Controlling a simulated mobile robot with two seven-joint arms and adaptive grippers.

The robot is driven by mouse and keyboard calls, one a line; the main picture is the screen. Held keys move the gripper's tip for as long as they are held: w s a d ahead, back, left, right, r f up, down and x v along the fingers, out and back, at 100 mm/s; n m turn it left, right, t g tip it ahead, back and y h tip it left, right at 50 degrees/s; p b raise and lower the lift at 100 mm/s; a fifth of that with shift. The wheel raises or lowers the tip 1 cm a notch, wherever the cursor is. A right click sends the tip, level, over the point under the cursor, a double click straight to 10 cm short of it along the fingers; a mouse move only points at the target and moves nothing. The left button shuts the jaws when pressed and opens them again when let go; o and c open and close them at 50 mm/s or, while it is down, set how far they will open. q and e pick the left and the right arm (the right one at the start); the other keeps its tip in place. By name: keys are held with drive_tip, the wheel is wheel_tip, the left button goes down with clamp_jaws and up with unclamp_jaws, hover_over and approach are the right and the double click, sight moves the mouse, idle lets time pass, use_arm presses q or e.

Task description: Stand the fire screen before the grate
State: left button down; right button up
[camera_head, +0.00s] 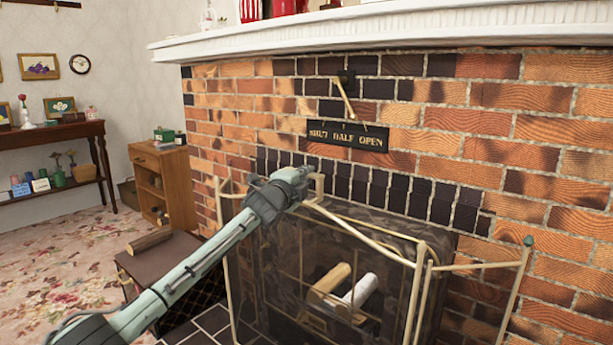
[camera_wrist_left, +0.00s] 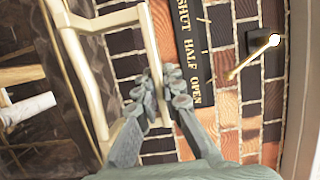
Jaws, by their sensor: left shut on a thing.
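The fire screen (camera_head: 372,239) has a pale brass frame with thin see-through panels, and its two side wings are angled. It is upright in front of the dark fireplace opening (camera_head: 432,246). My left gripper (camera_head: 312,184) is at the screen's top rail, shut on its pale handle. The left wrist view shows the handle bar (camera_wrist_left: 153,48) between the fingers (camera_wrist_left: 157,97). Logs (camera_head: 331,279) show through the screen; the grate under them is mostly hidden. I cannot tell whether the screen's feet touch the floor. My right gripper is out of view.
A damper lever (camera_head: 346,98) and a dark lettered plate (camera_head: 347,134) are on the brick wall above the opening. A dark box (camera_head: 185,262) with a log (camera_head: 150,239) on it stands left of the hearth. A white mantel (camera_head: 400,30) juts out above.

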use_arm(q)
drive_tip(key=shift+s+d+r+p, duration=0.15)
drive_tip(key=shift+r+p, duration=0.25)
drive_tip(key=shift+r, duration=0.2)
drive_tip(key=c, duration=1.6)
unclamp_jaws()
drive_tip(key=shift+o, duration=1.3)
drive_tip(key=shift+f, duration=0.75)
drive_tip(key=shift+o, duration=0.4)
drive_tip(key=shift+a, duration=0.2)
drive_tip(key=shift+r, duration=0.15)
drive_tip(key=shift+r, duration=0.15)
drive_tip(key=shift+s, duration=0.1)
